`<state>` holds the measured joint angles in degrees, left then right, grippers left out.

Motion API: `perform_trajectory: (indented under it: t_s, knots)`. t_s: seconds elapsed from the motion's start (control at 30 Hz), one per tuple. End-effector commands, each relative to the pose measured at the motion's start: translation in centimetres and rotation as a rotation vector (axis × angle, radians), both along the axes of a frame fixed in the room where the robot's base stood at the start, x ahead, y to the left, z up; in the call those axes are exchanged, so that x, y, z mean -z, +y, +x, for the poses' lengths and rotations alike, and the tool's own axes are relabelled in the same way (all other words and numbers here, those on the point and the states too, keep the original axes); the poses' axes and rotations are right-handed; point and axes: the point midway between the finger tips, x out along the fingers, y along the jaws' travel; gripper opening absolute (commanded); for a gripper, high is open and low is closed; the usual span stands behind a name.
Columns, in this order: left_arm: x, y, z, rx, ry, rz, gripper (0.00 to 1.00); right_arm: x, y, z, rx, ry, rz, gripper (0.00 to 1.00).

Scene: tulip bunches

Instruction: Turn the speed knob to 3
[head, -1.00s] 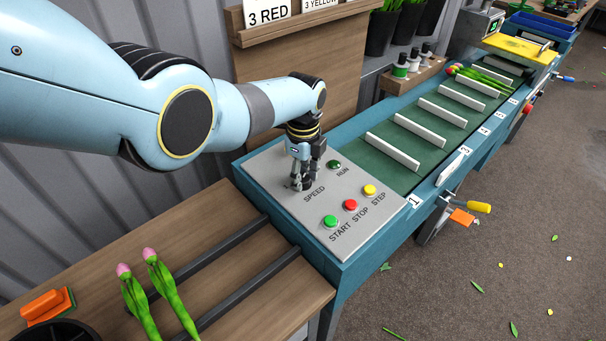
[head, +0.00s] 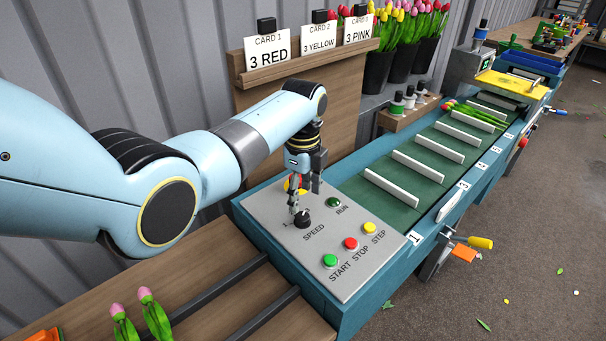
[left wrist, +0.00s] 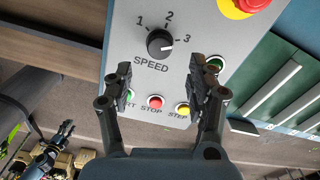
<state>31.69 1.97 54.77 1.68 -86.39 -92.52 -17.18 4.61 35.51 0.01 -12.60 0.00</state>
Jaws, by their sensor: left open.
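The black speed knob (head: 302,218) sits on the grey control panel (head: 270,205). In the left wrist view the knob (left wrist: 160,43) shows its white pointer line turned to the right, towards the 3 mark (left wrist: 187,39). My left gripper (head: 298,203) is over the knob, fingers down, and partly covers it in the head view. In the left wrist view the fingers of my left gripper (left wrist: 167,72) stand wide apart with nothing between them, and the knob is clear of them. A dark jointed part at the lower left of that view may be my right gripper (left wrist: 62,133).
The green start (head: 330,261), red stop (head: 351,243) and yellow step (head: 369,228) buttons are in front of the knob. A red emergency button on yellow (left wrist: 250,4) is close by. The conveyor belt (head: 404,206) runs away to the right.

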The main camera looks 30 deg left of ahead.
Motion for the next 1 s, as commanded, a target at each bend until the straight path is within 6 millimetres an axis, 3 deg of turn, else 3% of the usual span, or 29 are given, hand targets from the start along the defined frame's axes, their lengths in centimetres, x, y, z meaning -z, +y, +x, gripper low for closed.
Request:
perform_trajectory:
  t_s: [0.1,0.3,1.0]
  knots:
    - [-2.6,0.0,0.1,0.0,-0.004,0.0,0.57,0.0,0.0,0.0,0.0,0.0,0.0,0.4]
    - [-5.0,0.0,0.1,0.0,-0.001,0.0,0.57,0.0,0.0,0.0,0.0,0.0,0.0,0.4]
    - [-5.4,-0.1,0.0,0.0,0.0,-0.001,0.57,0.0,0.4,0.0,0.002,-0.001,0.004,0.4]
